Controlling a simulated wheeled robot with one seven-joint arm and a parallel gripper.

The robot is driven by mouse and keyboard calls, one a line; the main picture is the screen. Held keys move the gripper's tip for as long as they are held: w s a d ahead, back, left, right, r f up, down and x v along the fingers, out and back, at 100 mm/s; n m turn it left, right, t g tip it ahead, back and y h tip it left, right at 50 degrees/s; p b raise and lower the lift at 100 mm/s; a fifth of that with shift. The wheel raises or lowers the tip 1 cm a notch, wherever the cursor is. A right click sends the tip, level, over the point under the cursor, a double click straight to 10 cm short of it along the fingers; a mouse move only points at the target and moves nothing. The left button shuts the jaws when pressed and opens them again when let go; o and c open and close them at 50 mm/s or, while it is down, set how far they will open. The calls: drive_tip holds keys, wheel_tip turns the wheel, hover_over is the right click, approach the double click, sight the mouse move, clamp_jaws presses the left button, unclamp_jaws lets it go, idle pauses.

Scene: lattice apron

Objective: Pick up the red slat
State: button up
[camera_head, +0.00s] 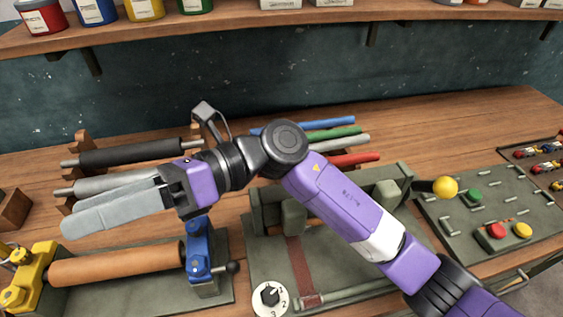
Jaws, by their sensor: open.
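The red slat (354,160) lies on the bench behind my arm. Its right end shows, and the rest is hidden by my arm. It is the nearest of a row of coloured slats, with a grey-white slat (350,142), a green slat (335,133) and a blue slat (330,123) behind it. My gripper (72,212) is at the left, pointing left, well away from the red slat. It is open, and I see nothing between its grey fingers.
A dark roller (130,152) and a grey roller rest in a rack behind my gripper. An orange-brown roller (118,264) in yellow and blue mounts stands in front. A control panel (540,205) with buttons is at the right. The back-right bench top (450,118) is clear.

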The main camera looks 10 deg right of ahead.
drive_tip(key=w+d+f+n+t+h+b, duration=0.15)
drive_tip(key=w+d+f+t+h, duration=0.25)
drive_tip(key=w+d+f+h, duration=0.7)
drive_tip(key=w+d+t+h, duration=0.1)
drive_tip(key=w+d+h, duration=0.1)
drive_tip(key=d, duration=0.5)
drive_tip(key=w+d+t+h, duration=0.1)
drive_tip(key=w+d, duration=0.3)
drive_tip(key=d, duration=0.4)
drive_tip(key=w+d+t+h, duration=0.1)
drive_tip(key=w+d+h, duration=0.2)
drive_tip(key=d, duration=0.5)
drive_tip(key=shift+w+d+r+n+h, duration=0.25)
drive_tip(key=shift+r+h, duration=0.1)
drive_tip(key=shift+h, duration=0.15)
drive_tip(key=shift+d+f, duration=0.15)
drive_tip(key=shift+d, duration=0.1)
wheel_tip(320, 180, down, 7)
drive_tip(key=shift+s+f+p, duration=0.15)
drive_tip(key=shift+p, duration=0.8)
clamp_jaws()
